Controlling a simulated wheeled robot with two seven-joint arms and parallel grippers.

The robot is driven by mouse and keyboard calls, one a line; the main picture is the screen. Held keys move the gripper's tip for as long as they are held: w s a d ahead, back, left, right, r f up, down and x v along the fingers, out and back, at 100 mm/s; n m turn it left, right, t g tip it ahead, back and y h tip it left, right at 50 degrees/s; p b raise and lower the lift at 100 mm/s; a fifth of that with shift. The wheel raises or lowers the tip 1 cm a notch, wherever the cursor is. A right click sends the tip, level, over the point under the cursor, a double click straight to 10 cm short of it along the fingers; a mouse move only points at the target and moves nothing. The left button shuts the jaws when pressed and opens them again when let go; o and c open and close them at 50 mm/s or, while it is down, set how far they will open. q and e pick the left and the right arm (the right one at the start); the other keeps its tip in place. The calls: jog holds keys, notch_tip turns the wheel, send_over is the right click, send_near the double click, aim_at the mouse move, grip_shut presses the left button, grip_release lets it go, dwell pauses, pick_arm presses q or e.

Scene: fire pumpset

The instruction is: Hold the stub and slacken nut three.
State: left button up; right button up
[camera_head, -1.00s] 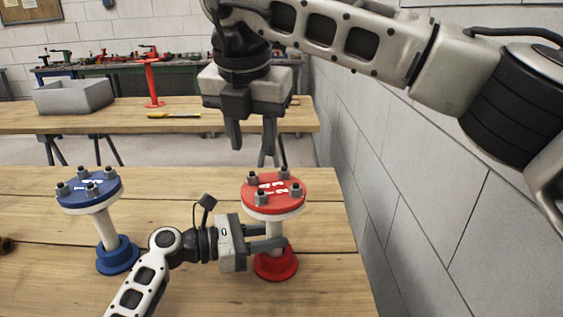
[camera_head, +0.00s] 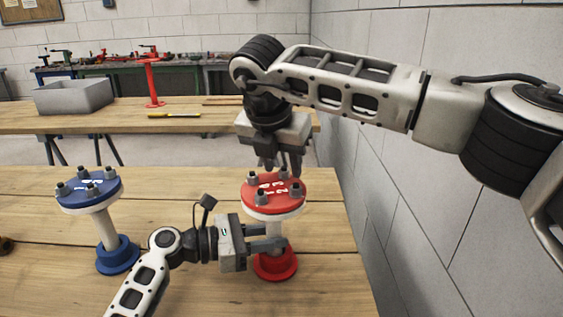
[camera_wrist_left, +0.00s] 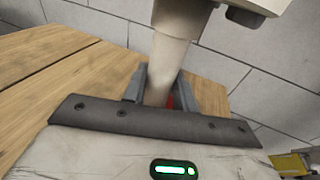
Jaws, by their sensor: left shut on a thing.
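The red stub has a red top flange (camera_head: 273,205) with several grey nuts and white numerals, a white pipe and a red base (camera_head: 275,264). It stands upright on the wooden bench. My left gripper (camera_head: 272,244) is shut on its pipe below the flange; the left wrist view also shows the pipe (camera_wrist_left: 172,55) between the fingers. My right gripper (camera_head: 281,164) points down just above the flange's far edge. Its fingers look apart, close around or behind the far nut (camera_head: 283,173); contact cannot be told. The numerals are too small to tell which nut is three.
A blue stub (camera_head: 117,254) with a nutted flange stands on the bench to the left. A grey wall (camera_head: 400,200) runs close along the right. A back table holds a grey bin (camera_head: 73,97), a yellow-handled tool (camera_head: 174,115) and a red stand (camera_head: 153,85).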

jog(key=shift+f, duration=0.15)
grip_shut()
jog(key=shift+d+n+y, duration=0.15)
jog(key=shift+n+y, duration=0.45)
jog(key=shift+n, duration=0.8)
grip_release()
jog(key=shift+r, duration=0.2)
jog(key=v, duration=1.1)
jog(key=shift+s+r, duration=0.3)
jog(key=shift+s, duration=0.05)
